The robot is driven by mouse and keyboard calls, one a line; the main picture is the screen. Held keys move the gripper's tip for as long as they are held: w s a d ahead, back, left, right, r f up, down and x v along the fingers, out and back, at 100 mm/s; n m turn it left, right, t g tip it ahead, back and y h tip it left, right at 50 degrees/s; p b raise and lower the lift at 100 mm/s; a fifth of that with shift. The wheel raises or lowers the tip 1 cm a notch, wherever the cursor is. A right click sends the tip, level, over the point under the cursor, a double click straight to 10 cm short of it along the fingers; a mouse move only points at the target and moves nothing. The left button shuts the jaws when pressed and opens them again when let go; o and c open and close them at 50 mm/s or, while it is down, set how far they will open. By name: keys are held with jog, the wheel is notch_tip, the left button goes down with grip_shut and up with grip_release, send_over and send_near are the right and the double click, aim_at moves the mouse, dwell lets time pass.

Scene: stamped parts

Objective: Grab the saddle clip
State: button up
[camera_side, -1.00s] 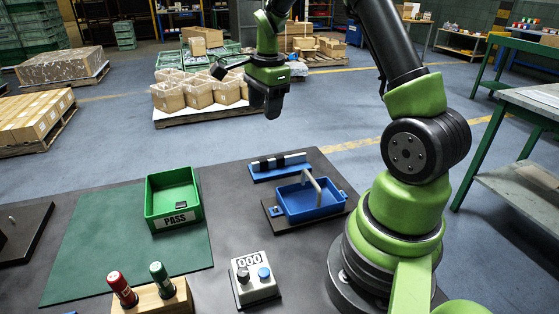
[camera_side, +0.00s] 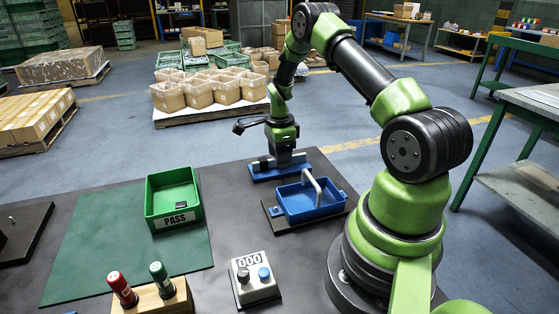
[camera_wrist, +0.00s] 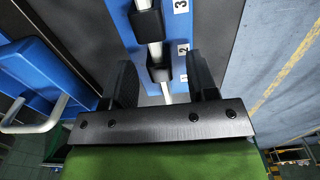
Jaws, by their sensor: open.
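Black saddle clips sit on a pale rail over a blue numbered base. In the wrist view one saddle clip (camera_wrist: 160,66) is by the number 2, and another clip (camera_wrist: 147,22) is by the number 3. My gripper (camera_wrist: 162,62) is open, its two black fingers on either side of the clip by number 2, with gaps showing on both sides. In the side view my gripper (camera_side: 284,160) is down at the rail's blue base (camera_side: 262,177) and hides part of the rail. One dark clip (camera_side: 263,163) shows to its left.
A blue tray (camera_side: 318,210) with a pale arched handle stands close to the rail. A green PASS bin (camera_side: 160,215) holding a small dark piece is on the green mat (camera_side: 90,250). A counter box (camera_side: 253,280) and a wooden marker stand (camera_side: 155,300) are in front.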

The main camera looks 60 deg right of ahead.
jog(key=shift+f, duration=0.55)
grip_shut()
jog(key=shift+r, duration=0.1)
